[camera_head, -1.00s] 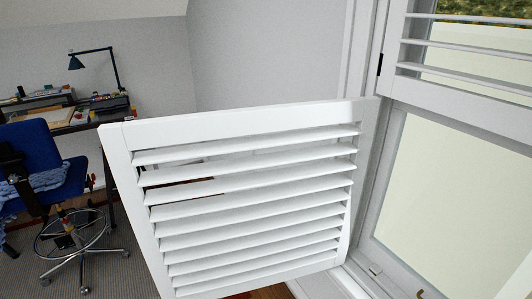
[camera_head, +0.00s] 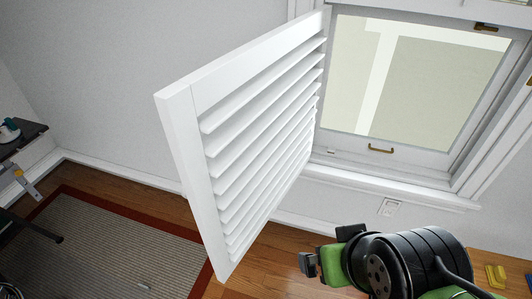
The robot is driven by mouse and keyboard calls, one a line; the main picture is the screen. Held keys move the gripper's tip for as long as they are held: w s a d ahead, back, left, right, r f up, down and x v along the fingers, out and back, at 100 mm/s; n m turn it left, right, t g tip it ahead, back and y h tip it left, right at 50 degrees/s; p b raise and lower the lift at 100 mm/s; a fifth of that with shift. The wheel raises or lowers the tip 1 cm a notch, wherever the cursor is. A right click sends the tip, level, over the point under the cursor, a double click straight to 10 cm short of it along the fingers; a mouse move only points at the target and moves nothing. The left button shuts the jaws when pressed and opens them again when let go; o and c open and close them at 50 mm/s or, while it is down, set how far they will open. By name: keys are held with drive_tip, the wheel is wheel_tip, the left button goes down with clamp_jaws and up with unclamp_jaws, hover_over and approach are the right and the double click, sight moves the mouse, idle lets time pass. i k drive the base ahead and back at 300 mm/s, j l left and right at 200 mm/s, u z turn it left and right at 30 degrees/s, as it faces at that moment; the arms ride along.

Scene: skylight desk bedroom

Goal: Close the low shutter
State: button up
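The low shutter (camera_head: 205,135) is a white louvred panel that stands open. It juts from the left side of the window frame into the room, its free edge nearest me at left. My gripper (camera_head: 322,252) is low in the view, right of the shutter's lower part, with a visible gap between them in the picture. It is at the end of my black and green arm. Nothing is seen in it, but the fingers are too small and turned away to tell their opening.
The window (camera_head: 400,85) has a brass handle (camera_head: 380,149) on its lower rail and a projecting sill (camera_head: 400,188). A wooden surface with yellow items (camera_head: 495,275) is at lower right. A rug (camera_head: 120,245) covers the floor at left. A desk edge (camera_head: 22,140) shows far left.

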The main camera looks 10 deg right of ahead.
sight(255, 105)
drive_tip(key=j+z, duration=0.35)
drive_tip(key=j, duration=0.2)
drive_tip(key=j+z, duration=0.3)
drive_tip(key=j, duration=0.3)
drive_tip(key=k+j+z, duration=0.15)
drive_tip(key=j+z, duration=0.2)
drive_tip(key=j, duration=0.2)
drive_tip(key=i+j+z, duration=0.2)
drive_tip(key=j, duration=0.15)
drive_tip(key=j+z, duration=0.2)
drive_tip(key=j, duration=0.15)
drive_tip(key=j+u, duration=0.45)
drive_tip(key=i+j+u, duration=0.1)
drive_tip(key=u, duration=0.3)
drive_tip(key=i+j+u, duration=0.2)
drive_tip(key=j+u, duration=0.25)
